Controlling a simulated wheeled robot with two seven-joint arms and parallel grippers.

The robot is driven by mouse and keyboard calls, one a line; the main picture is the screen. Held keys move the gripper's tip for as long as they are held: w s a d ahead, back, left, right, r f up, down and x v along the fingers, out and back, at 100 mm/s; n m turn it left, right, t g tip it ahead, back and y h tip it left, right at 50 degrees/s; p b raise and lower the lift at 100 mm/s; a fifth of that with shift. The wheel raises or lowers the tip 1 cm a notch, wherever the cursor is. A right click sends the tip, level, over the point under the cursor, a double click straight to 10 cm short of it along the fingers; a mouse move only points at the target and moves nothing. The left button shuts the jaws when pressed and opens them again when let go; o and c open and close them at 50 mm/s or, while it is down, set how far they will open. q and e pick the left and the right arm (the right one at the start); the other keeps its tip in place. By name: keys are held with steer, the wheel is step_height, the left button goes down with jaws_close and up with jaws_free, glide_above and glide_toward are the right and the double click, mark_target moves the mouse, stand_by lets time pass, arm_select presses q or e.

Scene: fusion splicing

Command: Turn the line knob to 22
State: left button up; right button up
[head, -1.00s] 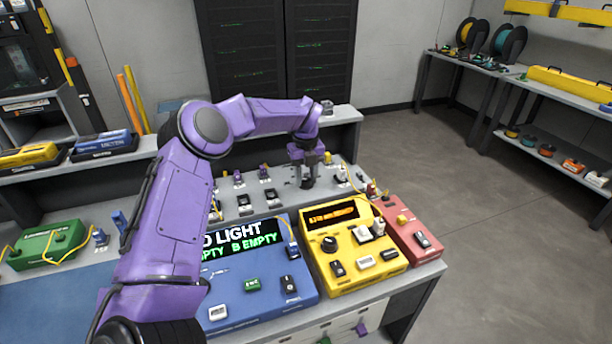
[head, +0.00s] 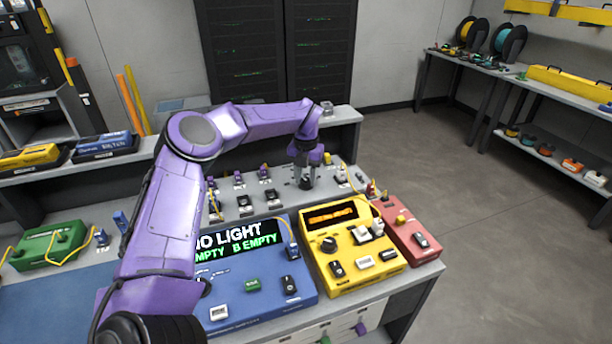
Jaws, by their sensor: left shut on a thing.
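My left gripper (head: 305,179) points down at the back of the workbench, behind the yellow box. It is shut on a small dark knob-like piece (head: 306,185) at the bench surface. The fingers hide most of this piece, and no number or pointer on it can be read. I cannot tell for certain that it is the line knob. Another black round knob (head: 328,245) sits on the yellow box (head: 383,277), clear of the gripper. My right gripper is not in view.
The yellow box has an orange display (head: 332,215), unreadable here. A blue box (head: 260,299) reads "NO LIGHT" and is partly covered by my left arm. A red box (head: 407,227) stands to the right. Several small fixtures (head: 245,203) stand left of the gripper.

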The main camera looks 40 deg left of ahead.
mark_target(305, 180)
arm_select(q)
steer(key=shift+r, duration=0.1)
stand_by(0.3)
steer(key=o, duration=1)
steer(key=shift+o, duration=0.2)
step_height(305, 180, up, 10)
steer(key=b, duration=0.1)
steer(key=shift+r, duration=0.25)
steer(key=shift+a, duration=0.1)
